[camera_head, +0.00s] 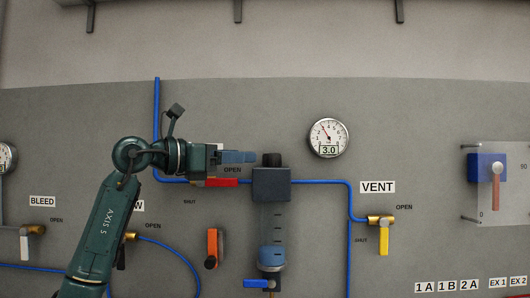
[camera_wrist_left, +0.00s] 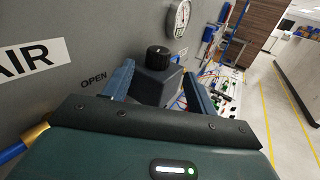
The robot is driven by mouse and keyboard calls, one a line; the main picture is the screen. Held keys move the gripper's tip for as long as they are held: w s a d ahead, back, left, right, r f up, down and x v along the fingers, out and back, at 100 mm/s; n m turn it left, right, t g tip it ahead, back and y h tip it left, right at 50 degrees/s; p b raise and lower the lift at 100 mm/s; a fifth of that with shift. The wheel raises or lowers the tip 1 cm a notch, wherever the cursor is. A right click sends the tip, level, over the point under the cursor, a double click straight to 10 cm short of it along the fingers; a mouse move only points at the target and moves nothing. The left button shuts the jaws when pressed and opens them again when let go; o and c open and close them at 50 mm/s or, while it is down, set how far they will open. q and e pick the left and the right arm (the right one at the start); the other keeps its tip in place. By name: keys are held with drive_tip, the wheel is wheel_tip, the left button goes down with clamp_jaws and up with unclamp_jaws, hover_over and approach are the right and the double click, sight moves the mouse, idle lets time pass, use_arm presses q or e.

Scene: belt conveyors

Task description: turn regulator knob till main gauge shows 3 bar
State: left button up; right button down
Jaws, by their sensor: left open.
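The regulator's black knob (camera_head: 271,160) sits on top of the dark regulator body (camera_head: 271,184); it also shows in the left wrist view (camera_wrist_left: 158,56). The round main gauge (camera_head: 328,137) is up and right of the knob, and its digital window reads 3.0. My left gripper (camera_head: 254,157) is open just left of the knob in the head view. In the left wrist view its two blue fingers (camera_wrist_left: 160,83) stand apart on either side of the regulator, with the knob beyond the fingertips. I cannot see any contact with the knob. My right gripper is not in view.
A red lever (camera_head: 221,183) on the blue pipe lies just below my left gripper. An orange lever (camera_head: 212,245) is lower left. The yellow-handled vent valve (camera_head: 383,237) is right of the regulator. The wall around the gauge is clear.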

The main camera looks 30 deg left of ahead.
sight(265, 156)
use_arm(q)
drive_tip(key=p+x, duration=0.1)
drive_tip(key=x, duration=0.6)
drive_tip(key=shift+w+d, duration=0.1)
drive_tip(key=shift+w, duration=0.1)
drive_tip(key=shift+c, duration=0.5)
drive_tip(key=c, duration=0.9)
drive_tip(key=shift+d+n+t+y, duration=0.1)
drive_tip(key=shift+n+t+y, duration=0.3)
drive_tip(key=shift+n+y, duration=0.6)
